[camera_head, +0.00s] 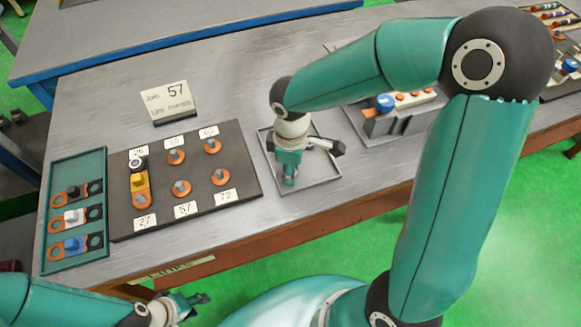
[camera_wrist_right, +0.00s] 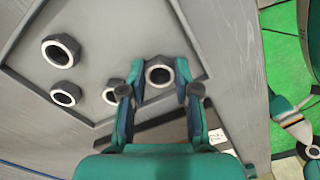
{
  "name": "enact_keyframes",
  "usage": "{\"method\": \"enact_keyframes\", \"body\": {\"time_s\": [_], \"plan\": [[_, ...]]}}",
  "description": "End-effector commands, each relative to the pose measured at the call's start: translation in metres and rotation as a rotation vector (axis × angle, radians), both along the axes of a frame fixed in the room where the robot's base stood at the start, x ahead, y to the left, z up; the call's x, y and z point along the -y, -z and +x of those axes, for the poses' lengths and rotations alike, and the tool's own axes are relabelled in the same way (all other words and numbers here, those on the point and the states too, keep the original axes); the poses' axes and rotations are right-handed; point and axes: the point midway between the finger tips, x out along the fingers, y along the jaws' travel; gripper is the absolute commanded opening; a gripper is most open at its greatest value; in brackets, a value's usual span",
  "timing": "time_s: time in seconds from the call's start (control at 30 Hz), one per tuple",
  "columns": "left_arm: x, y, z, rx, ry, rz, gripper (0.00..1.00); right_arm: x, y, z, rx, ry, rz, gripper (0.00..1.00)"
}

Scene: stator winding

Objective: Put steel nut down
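My right gripper (camera_head: 289,180) points down over a grey tray (camera_head: 318,184) in the head view. In the right wrist view its two fingers (camera_wrist_right: 159,78) stand on either side of a steel nut (camera_wrist_right: 159,86), which fills the gap between the tips. The tray floor (camera_wrist_right: 95,28) is right beside it. Other steel nuts, (camera_wrist_right: 61,51) and (camera_wrist_right: 66,94), lie loose in the tray, and one more (camera_wrist_right: 110,96) is partly behind a finger. My left gripper (camera_head: 187,302) is low at the bottom edge, away from the table; its finger gap is unclear.
A teal tray (camera_head: 78,160) with cable lugs is at far left. A sign reading 57 (camera_head: 171,102) stands behind. A grey fixture (camera_head: 385,122) is on the right.

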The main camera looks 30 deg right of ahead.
Motion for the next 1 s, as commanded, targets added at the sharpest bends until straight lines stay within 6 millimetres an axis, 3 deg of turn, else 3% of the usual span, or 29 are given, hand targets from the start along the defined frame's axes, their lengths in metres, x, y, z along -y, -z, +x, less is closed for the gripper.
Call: {"method": "enact_keyframes", "body": {"time_s": [0.47, 0.67, 1.0], "plan": [[0.000, -0.003, 0.000, 0.000, 0.000, 0.000, 0.40, 0.000, -0.005, 0.000, 0.001, 0.000, 0.000, 0.41], [0.000, -0.004, 0.000, 0.000, 0.000, 0.000, 0.40, 0.000, -0.033, 0.001, 0.006, 0.000, 0.000, 0.41], [0.000, -0.007, 0.000, 0.000, 0.000, 0.000, 0.40, -0.001, -0.099, 0.001, 0.005, -0.002, 0.001, 0.41]]}}
